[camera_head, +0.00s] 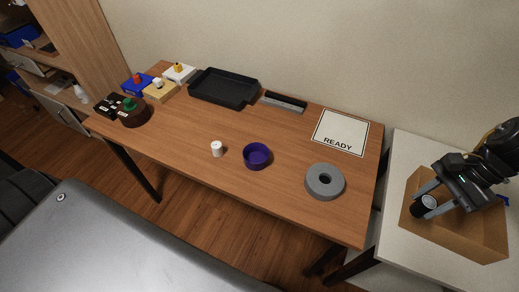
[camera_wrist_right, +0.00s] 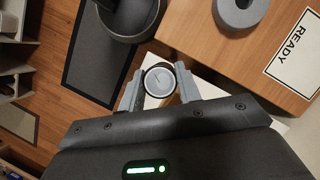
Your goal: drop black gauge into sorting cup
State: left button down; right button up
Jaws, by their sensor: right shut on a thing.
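The black gauge (camera_head: 417,210), a short dark cylinder with a pale round face, is between the fingers of my right gripper (camera_head: 431,200) in the head view. The gripper is shut on it, over the open cardboard box at the right. In the right wrist view the gauge (camera_wrist_right: 160,79) shows its pale face and dark rim between the two grey fingertips (camera_wrist_right: 160,90). A round purple cup (camera_head: 257,156), probably the sorting cup, stands open on the wooden table, well left of the gripper. My left gripper is out of view.
The cardboard box (camera_head: 487,246) stands on a white side table (camera_head: 398,160). On the wooden table (camera_head: 210,120) are a grey ring (camera_head: 325,182), a white cylinder (camera_head: 216,149), a READY mat (camera_head: 340,128), a black tray (camera_head: 223,88) and coloured control boxes (camera_head: 160,91).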

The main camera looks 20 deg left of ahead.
aim_at(256, 157)
jog(key=u, duration=3.4)
jog(key=k, duration=1.35)
jog(key=z, duration=0.35)
